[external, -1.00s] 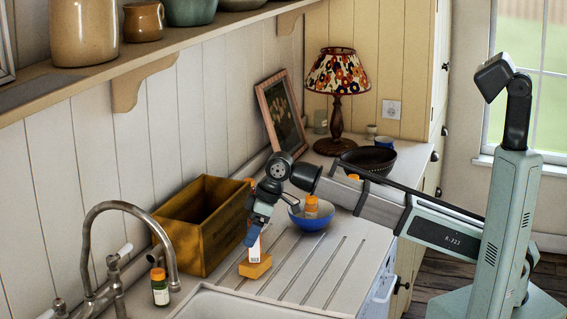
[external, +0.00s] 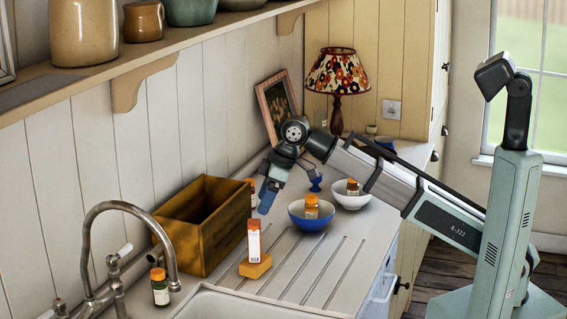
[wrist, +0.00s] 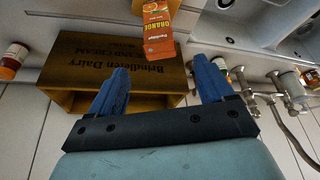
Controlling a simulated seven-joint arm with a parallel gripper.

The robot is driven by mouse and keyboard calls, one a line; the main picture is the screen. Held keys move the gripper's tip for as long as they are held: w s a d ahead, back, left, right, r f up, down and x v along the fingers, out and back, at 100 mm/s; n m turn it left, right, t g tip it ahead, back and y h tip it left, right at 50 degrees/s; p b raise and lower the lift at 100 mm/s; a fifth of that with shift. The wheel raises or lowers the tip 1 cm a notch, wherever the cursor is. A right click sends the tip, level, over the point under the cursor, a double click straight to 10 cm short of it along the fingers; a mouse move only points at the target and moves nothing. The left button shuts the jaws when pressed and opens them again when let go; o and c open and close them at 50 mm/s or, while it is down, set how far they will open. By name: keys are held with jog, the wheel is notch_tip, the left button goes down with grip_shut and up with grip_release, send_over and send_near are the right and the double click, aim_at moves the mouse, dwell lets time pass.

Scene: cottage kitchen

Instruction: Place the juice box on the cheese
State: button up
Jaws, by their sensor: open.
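The juice box (external: 254,240), a white and orange carton, stands upright on the orange-yellow cheese (external: 255,267) on the ribbed drainboard. It also shows at the top of the wrist view (wrist: 157,30), printed "ORANGE". My gripper (external: 267,203) has blue fingers and is above and behind the juice box, apart from it. In the wrist view my gripper (wrist: 160,85) has its two fingers spread wide with nothing between them.
A wooden crate (external: 182,262) stands left of the cheese. A blue bowl (external: 308,223) and a white bowl (external: 350,200) hold orange-capped bottles. A dark bottle (external: 159,288) stands near the tap (external: 172,255).

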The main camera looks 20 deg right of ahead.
jog(key=shift+v, duration=0.9)
